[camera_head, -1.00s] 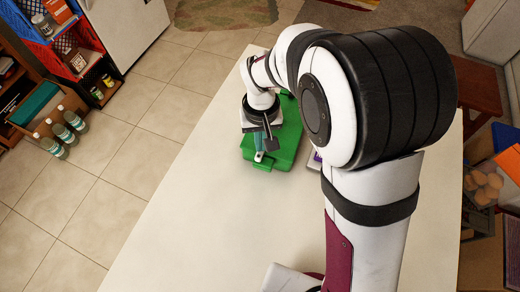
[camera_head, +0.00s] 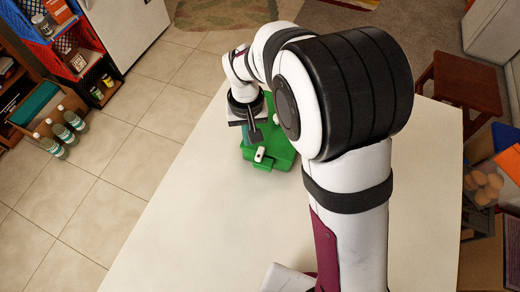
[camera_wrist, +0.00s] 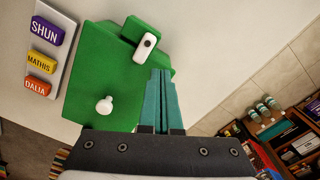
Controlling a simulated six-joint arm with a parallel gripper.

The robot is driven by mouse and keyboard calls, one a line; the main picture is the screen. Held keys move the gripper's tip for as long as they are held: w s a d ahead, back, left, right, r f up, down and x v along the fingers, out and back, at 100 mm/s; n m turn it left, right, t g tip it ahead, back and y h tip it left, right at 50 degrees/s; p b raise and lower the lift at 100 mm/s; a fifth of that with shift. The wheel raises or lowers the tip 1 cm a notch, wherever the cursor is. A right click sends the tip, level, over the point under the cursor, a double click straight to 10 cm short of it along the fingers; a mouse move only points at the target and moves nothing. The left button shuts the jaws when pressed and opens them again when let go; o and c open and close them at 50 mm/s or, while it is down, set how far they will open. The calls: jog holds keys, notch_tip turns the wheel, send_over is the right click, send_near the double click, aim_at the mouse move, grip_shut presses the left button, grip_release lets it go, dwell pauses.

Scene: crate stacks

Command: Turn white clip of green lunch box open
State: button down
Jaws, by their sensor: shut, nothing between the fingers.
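The green lunch box (camera_head: 281,148) lies on the white table, partly hidden by my arm in the head view. The lunch box also fills the left middle of the wrist view (camera_wrist: 95,72). Its white clip (camera_head: 260,154) sits on a green tab at the near edge. In the wrist view the clip (camera_wrist: 145,47) is a slanted oblong with a dark dot near its upper end. A white knob (camera_wrist: 104,106) stands on the box. My gripper (camera_head: 252,138) is shut and empty. Its teal fingertips (camera_wrist: 160,72) point at the clip's lower end, apparently just short of it; contact is unclear.
A white board (camera_wrist: 62,18) with name blocks SHUN (camera_wrist: 46,31), MATHIS (camera_wrist: 43,62) and DALIA (camera_wrist: 38,87) lies beside the box. The table (camera_head: 190,235) is clear in front. Bottles (camera_head: 65,132) and shelves stand on the floor at left.

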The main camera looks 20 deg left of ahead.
jog(key=shift+f, duration=0.55)
jog(key=shift+d, duration=0.15)
jog(key=shift+d, duration=0.15)
dwell(0.4)
